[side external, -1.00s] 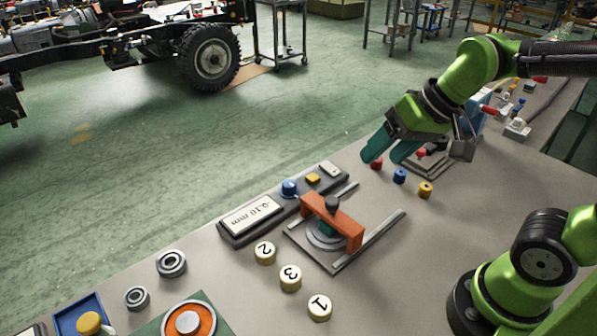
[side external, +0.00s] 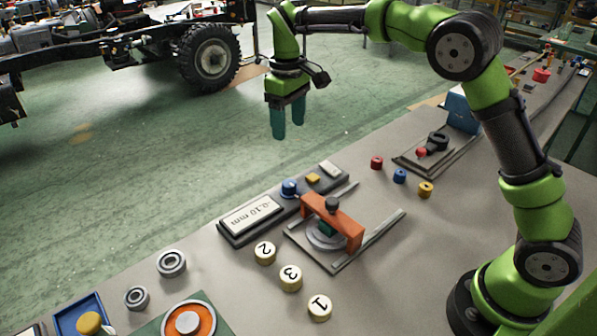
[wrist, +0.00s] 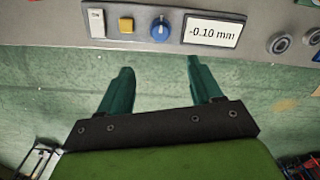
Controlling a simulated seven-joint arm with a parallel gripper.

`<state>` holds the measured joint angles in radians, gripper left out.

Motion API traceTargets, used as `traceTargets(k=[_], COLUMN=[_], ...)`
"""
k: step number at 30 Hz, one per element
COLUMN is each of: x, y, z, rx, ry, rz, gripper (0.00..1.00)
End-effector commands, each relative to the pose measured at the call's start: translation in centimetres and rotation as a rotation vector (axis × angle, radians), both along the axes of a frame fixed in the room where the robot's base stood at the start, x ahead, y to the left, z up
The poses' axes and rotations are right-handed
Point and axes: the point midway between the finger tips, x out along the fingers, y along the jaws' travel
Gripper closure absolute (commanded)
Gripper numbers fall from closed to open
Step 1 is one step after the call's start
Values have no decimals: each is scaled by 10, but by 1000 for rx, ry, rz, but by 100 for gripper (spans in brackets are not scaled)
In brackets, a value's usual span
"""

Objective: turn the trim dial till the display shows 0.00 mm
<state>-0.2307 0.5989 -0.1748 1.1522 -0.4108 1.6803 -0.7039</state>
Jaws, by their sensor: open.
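The trim dial is a blue knob (side external: 289,187) on a grey panel at the bench's far edge. In the wrist view the dial (wrist: 160,29) has a white pointer mark and sits beyond my fingertips. The display (side external: 251,214) beside it reads -0.10 mm, clear in the wrist view (wrist: 213,32). My gripper (side external: 288,130) is open and empty, with teal fingers pointing down, above and behind the panel. In the wrist view my gripper (wrist: 158,72) shows its two fingers apart, with nothing between them.
A yellow button (side external: 313,179) and a white switch (side external: 331,169) are on the same panel. An orange clamp bridge (side external: 331,221) on a plate stands just in front. Numbered caps (side external: 290,277) and bearings (side external: 171,263) lie nearby. The air around my gripper is clear.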

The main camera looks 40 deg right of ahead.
Motion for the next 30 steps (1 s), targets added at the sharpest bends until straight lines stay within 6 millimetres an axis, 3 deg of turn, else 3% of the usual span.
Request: traceTargets(k=[5,21,30], x=[-1,-1,0], y=[0,0,0], z=[-26,-139,-163], rx=[0,1,2], ry=[2,0,-3], rz=[1,-2,-2], gripper=[35,35,35])
